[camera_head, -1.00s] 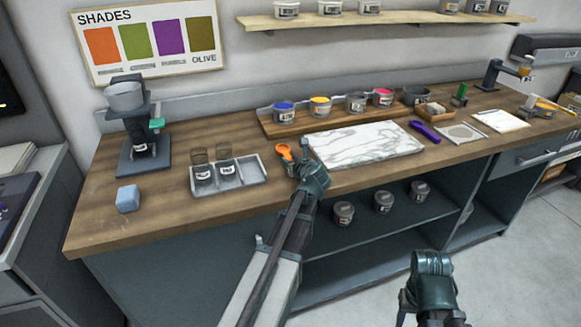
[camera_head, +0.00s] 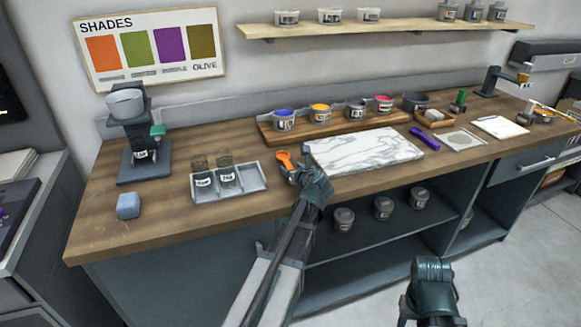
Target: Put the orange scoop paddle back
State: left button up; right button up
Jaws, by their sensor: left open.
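The orange scoop paddle (camera_head: 285,159) lies on the wooden counter between the grey tray and the white marble slab. Its near end is partly hidden by my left gripper. My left gripper (camera_head: 304,174) is open at the paddle's near side, by the slab's left edge; I cannot tell whether it touches the paddle. A purple scoop paddle (camera_head: 424,138) lies on the counter to the right of the slab. My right gripper (camera_head: 432,270) is low in front of the counter, away from everything; its fingers cannot be made out.
The marble slab (camera_head: 365,150) fills the counter's middle. A grey tray (camera_head: 257,184) with two jars stands left of the paddle. A wooden rack (camera_head: 272,129) with several ink tubs is behind. A blue block (camera_head: 128,205) lies at left. Bare counter shows left of the tray.

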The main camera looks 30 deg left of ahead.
pick_arm(q)
jog(key=p+v, duration=0.3)
jog(key=v, duration=0.7)
jog(key=shift+s+d+r+p, duration=0.15)
jog(key=shift+s+d+p, duration=0.1)
jog(key=shift+p, duration=0.05)
pick_arm(e)
notch_tip(320, 180, up, 4)
jog(key=shift+r, duration=0.1)
jog(key=shift+d, duration=0.1)
